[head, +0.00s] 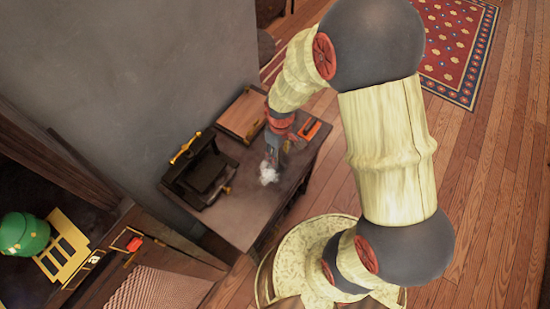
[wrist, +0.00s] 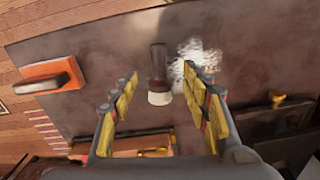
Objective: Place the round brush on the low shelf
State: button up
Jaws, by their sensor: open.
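The round brush (wrist: 158,72) has a dark handle and a pale end. In the wrist view it is on the dark table, between the spread fingers of my gripper (wrist: 161,80). Both fingers appear apart from it. I cannot tell whether it stands or lies. In the head view my gripper (head: 275,156) is over the middle of the table (head: 240,225), and I cannot make out the brush clearly there. I cannot tell for certain which surface is the low shelf; a dark shelf unit (head: 60,150) is at the left, beyond the wall.
A white powdery patch (head: 268,173) is beside the brush; the wrist view shows it too (wrist: 192,62). A black press-like device (head: 197,175), a wooden board (head: 241,115) and an orange tool (head: 310,128) are on the table. A green round object (head: 22,234) is lower left.

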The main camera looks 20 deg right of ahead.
aim_at(280, 160)
notch_tip(280, 160, down, 5)
jog(key=shift+w+r+b, duration=0.1)
jog(key=shift+b, duration=0.85)
jog(key=shift+r, duration=0.1)
jog(key=shift+c, duration=0.8)
grip_shut()
